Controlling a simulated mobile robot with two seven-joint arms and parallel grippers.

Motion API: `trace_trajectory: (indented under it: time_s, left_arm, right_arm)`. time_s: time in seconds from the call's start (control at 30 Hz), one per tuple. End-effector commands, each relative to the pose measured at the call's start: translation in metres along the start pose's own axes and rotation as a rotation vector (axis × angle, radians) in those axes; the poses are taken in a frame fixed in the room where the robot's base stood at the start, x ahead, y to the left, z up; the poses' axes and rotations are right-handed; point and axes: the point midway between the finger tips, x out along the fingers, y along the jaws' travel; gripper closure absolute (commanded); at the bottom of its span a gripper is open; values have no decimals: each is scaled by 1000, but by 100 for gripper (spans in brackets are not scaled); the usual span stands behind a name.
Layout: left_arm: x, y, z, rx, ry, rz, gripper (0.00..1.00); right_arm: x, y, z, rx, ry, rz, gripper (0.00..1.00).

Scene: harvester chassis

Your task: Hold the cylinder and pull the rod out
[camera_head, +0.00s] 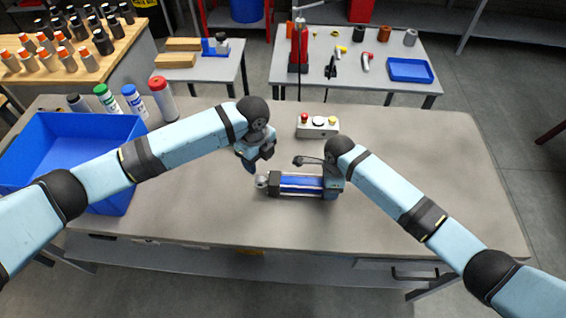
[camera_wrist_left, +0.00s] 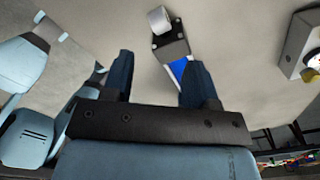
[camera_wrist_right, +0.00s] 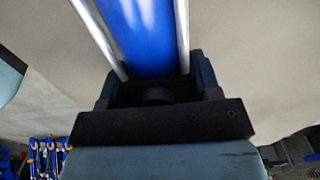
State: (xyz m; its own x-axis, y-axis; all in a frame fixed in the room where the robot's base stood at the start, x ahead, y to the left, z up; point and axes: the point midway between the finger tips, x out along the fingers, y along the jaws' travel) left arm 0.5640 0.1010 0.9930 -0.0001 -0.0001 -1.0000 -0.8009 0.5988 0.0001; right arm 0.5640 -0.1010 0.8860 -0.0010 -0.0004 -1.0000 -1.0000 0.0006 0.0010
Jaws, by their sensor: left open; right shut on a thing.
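The blue cylinder (camera_head: 301,184) with silver tie rods lies on the grey table, its length running left to right. At its left end is a dark end block with a round silver rod eye (camera_head: 262,181). The rod eye also shows in the left wrist view (camera_wrist_left: 160,20). My right gripper (camera_head: 329,196) is shut on the cylinder near its right end. The blue barrel (camera_wrist_right: 145,35) runs between its fingers in the right wrist view. My left gripper (camera_head: 252,162) is open and empty, above and left of the rod eye. Its two fingers stand apart in the left wrist view (camera_wrist_left: 158,80).
A control box (camera_head: 318,126) with coloured buttons sits behind the cylinder. A blue bin (camera_head: 108,210) and several marker-like bottles (camera_head: 162,98) stand at the left. The table's right side (camera_head: 440,150) is clear.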

Motion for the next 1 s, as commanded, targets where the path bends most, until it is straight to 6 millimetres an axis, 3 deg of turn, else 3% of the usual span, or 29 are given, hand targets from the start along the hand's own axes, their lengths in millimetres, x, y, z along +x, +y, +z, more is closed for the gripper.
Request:
trace_trajectory:
  time_s: [0.13,0.27,0.67,1.0]
  left_arm:
    - [0,0,0,-74,10,-3,47]
    - [-2,0,-1,-279,35,-10,47]
    - [-7,3,2,-1267,164,25,47]
    - [-10,10,11,-2123,258,154,47]
  right_arm:
    - [0,0,0,0,0,-1,85]
    - [0,0,0,0,0,-1,85]
    - [-1,0,0,0,-1,-1,85]
    - [-1,0,0,0,-1,-1,85]
